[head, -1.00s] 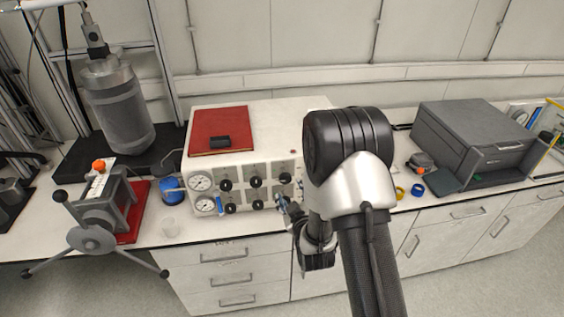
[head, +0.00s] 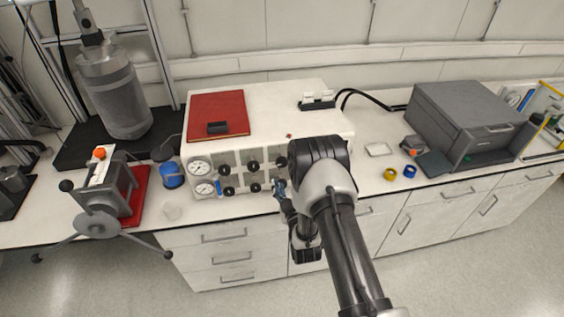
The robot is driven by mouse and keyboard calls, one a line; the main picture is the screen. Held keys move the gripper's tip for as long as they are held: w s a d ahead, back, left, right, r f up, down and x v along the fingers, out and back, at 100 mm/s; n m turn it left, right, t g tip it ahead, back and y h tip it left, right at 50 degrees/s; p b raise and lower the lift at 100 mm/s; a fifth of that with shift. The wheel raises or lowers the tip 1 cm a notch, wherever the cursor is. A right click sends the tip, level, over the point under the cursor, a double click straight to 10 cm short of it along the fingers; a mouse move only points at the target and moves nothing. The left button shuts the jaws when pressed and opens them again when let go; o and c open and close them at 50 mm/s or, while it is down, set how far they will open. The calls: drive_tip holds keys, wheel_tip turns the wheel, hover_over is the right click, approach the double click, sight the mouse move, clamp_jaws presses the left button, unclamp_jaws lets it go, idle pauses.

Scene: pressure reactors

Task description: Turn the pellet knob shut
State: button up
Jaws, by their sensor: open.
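A white control box (head: 268,113) stands on the bench, its front panel carrying two round gauges and rows of black knobs. Black knobs (head: 225,168) show in the upper row, and others (head: 229,191) in the lower row. Labels are too small to read, so I cannot tell which one is the pellet knob. My gripper (head: 281,188) is at the right part of the panel front, near the knob rows. It is open, small in view and partly hidden by my arm. I cannot tell whether it touches a knob. My arm hides the right end of the panel.
A red book (head: 218,108) lies on the box. Left stands a grey press with a spoked handle (head: 97,223), and behind it a metal reactor (head: 117,95). A blue-capped jar (head: 171,174) is beside the panel. A grey machine (head: 470,120) stands right. Yellow and blue rings (head: 390,174) lie between.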

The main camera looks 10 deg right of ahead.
sight(283, 165)
drive_tip(key=w, duration=0.9)
drive_tip(key=shift+c, duration=0.3)
drive_tip(key=c, duration=1)
